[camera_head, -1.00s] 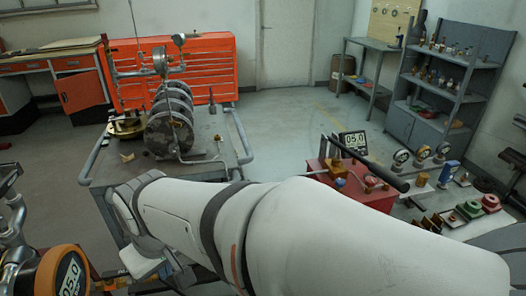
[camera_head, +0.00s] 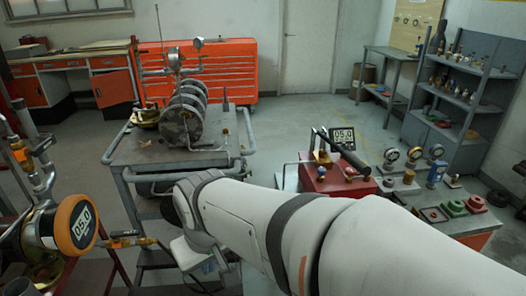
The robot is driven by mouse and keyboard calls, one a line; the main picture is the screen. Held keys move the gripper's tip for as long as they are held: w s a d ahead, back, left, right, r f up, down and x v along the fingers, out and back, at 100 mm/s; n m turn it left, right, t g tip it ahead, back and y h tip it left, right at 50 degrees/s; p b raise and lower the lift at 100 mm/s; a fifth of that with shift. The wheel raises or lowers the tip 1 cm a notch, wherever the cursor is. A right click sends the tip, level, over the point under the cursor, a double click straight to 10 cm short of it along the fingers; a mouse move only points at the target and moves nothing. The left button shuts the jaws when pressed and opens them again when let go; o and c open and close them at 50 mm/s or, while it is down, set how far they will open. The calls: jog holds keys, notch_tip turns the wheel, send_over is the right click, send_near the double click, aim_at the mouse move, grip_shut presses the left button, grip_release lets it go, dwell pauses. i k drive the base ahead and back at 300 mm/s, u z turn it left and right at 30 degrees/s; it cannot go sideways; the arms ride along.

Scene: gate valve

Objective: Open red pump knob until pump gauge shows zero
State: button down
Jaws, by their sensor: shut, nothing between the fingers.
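The red pump (camera_head: 335,187) is a red box right of centre, with a long black lever (camera_head: 340,155) slanting over its top. A small red knob (camera_head: 350,171) sits on the pump's top at the right, partly behind the lever. The pump gauge (camera_head: 343,138) is a black digital display behind the lever and appears to read 05.0. My white arm crosses the foreground from the lower right to the left, in front of the pump's lower part. My gripper does not show clearly; the arm's end bends down out of sight left of centre.
A grey cart (camera_head: 180,158) with a coiled drum assembly stands at the left centre. An orange-rimmed gauge (camera_head: 78,222) on pipework is close at the lower left. Several gauges and colored valves lie on a low bench (camera_head: 470,222) at the right. Open floor (camera_head: 310,115) lies behind the pump.

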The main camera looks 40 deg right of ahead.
aim_at(350, 172)
jog(key=z, duration=3.8)
jog(key=k, duration=1.9)
jog(key=u, duration=1.05)
jog(key=i, duration=1.65)
jog(key=u, duration=0.05)
